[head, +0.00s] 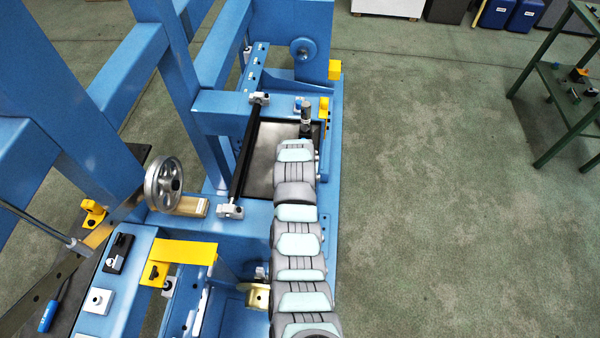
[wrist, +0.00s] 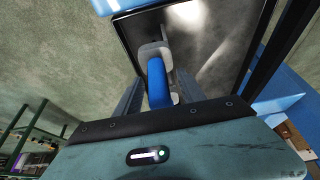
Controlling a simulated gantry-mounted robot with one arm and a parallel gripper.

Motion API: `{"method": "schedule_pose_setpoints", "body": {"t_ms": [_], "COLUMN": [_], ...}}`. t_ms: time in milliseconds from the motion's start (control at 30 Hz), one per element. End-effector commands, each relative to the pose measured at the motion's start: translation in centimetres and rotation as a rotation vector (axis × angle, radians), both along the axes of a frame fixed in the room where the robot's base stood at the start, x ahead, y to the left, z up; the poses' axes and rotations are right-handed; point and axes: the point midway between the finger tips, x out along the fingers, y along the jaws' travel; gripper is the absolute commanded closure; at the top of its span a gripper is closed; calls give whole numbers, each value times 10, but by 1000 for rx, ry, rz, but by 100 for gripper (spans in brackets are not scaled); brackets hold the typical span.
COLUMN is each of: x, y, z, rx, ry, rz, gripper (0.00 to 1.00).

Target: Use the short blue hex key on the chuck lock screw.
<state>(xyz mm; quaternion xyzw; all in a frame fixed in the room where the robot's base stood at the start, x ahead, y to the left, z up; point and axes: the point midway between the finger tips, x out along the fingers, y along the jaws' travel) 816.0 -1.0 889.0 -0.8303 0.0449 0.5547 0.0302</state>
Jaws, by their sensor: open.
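In the wrist view, my gripper (wrist: 158,92) is open, its two dark fingers on either side of a blue rounded bar (wrist: 158,80). The bar meets a pale grey piece (wrist: 154,50) over a dark-edged metal plate. I cannot tell whether the bar is a hex key or part of the machine, or whether the fingers touch it. In the head view, my gripper (head: 306,122) is at the right side of the machine and its fingers are hard to make out. A small blue-handled tool (head: 47,317) lies at the lower left. I cannot identify the chuck lock screw.
The blue machine frame (head: 225,105) fills the left and middle. A spoked handwheel (head: 163,184), a black roller bar (head: 243,150) and a yellow bracket (head: 180,251) stand left of my arm. A green table (head: 560,85) stands at the right. The floor between is clear.

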Motion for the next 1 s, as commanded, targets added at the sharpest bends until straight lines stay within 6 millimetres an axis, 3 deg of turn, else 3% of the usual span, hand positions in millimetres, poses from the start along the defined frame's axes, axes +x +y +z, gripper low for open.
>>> {"method": "schedule_pose_setpoints", "body": {"t_ms": [567,1000], "x": [0,0], "y": [0,0], "z": [0,0], "rx": [0,0], "ry": [0,0], "rz": [0,0], "gripper": [99,100]}}
